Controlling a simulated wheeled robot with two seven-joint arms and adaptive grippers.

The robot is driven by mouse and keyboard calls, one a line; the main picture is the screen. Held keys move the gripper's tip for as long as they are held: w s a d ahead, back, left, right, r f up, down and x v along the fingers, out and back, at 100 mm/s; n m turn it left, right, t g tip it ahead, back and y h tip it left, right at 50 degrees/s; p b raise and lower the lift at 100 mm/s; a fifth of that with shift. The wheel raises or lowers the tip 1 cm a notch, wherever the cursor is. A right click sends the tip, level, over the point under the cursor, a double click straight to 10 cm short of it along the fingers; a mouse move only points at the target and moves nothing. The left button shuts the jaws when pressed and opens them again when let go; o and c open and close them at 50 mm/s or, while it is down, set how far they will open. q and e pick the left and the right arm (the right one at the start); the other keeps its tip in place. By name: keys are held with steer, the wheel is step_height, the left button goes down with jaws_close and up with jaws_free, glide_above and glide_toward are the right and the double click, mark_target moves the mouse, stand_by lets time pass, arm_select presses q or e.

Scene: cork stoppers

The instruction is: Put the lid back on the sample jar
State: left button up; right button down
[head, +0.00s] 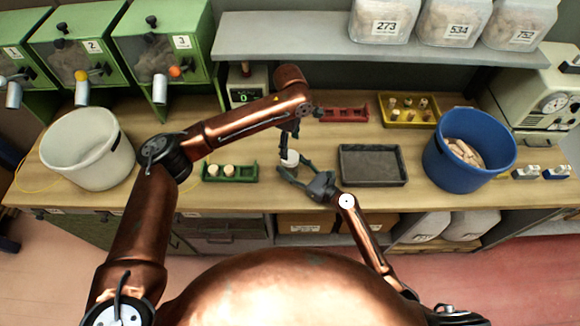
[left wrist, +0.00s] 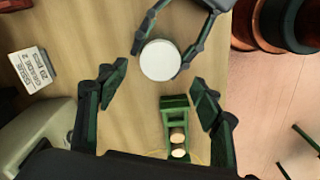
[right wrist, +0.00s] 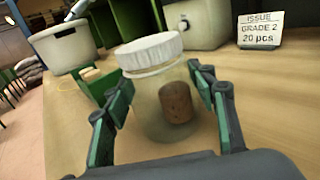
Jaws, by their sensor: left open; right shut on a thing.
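The sample jar (right wrist: 153,110) is clear glass with a brown cork (right wrist: 175,102) inside, upright on the bench. The white lid (right wrist: 150,52) sits on the jar's mouth; from here I cannot tell how tightly. In the left wrist view the lid (left wrist: 160,60) shows from above as a white disc. My right gripper (right wrist: 160,92) is shut on the jar's body, one finger on each side. My left gripper (head: 289,132) is above the jar in the head view. Its fingers (left wrist: 160,88) are open and empty, apart from the lid.
A green rack (head: 230,173) with two corks stands left of the jar. A grey tray (head: 373,181) and a blue bucket (head: 440,165) are to the right. A red rack (head: 343,114) and a yellow tray (head: 410,122) lie behind. A sign (right wrist: 261,30) stands beyond the jar.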

mark_target(290, 157)
arm_select(q)
step_height(290, 157, down, 6)
steer(key=shift+f, duration=0.25)
arm_select(e)
steer(key=shift+f, duration=0.1)
arm_select(q)
steer(key=shift+c, duration=0.2)
